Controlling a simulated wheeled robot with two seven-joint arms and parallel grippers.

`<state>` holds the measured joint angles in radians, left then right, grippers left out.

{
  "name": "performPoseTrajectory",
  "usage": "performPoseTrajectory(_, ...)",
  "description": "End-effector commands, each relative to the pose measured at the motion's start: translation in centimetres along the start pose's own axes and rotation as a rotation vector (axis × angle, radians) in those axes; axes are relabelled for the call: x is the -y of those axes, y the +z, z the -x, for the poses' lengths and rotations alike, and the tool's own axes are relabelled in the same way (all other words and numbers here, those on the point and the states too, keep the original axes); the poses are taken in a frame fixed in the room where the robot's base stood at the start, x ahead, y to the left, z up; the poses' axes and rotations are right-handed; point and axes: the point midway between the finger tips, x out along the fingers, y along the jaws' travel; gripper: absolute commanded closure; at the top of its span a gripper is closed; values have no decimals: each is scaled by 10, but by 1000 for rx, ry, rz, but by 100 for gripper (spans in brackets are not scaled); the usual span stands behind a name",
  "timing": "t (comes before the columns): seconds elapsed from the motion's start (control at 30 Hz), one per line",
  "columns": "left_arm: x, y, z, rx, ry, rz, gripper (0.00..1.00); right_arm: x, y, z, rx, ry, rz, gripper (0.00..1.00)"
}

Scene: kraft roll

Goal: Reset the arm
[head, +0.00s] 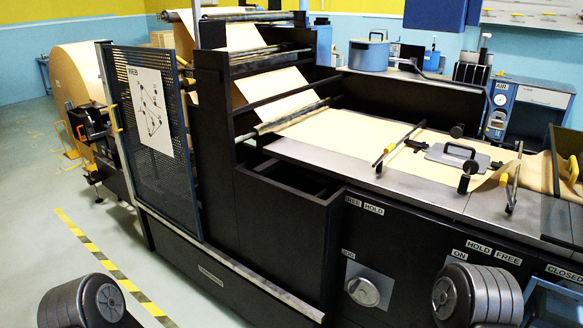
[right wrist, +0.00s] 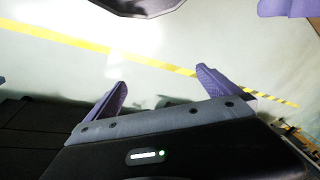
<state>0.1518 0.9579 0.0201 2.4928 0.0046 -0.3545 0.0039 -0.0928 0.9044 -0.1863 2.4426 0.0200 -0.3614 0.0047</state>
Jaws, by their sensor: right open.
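My right gripper (right wrist: 160,80) shows in the right wrist view with its two purple fingers spread apart and nothing between them. Pale floor lies behind the fingers. In the head view, dark rounded parts of my own arms stand at the lower left and lower right; neither gripper is visible there.
A kraft paper roll (head: 80,80) stands at the left behind a mesh guard (head: 150,150). The paper web (head: 340,140) runs over the dark machine, with a handled plate (head: 460,157) on it. Floor with striped tape (head: 103,262) is open at left.

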Motion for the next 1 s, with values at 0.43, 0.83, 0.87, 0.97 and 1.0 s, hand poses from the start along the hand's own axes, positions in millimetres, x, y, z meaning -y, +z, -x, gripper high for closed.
performPoseTrajectory(0.43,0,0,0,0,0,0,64,44,60,-2,131,-155,-120,0)
performPoseTrajectory(0.83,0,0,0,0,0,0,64,44,60,-2,130,-154,-119,0)
performPoseTrajectory(0.87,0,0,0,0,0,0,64,44,60,-2,130,-154,-119,0)
performPoseTrajectory(0.97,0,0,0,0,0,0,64,44,60,-2,130,-154,-119,0)
performPoseTrajectory(1.0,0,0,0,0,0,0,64,44,60,-2,130,-154,-119,0)
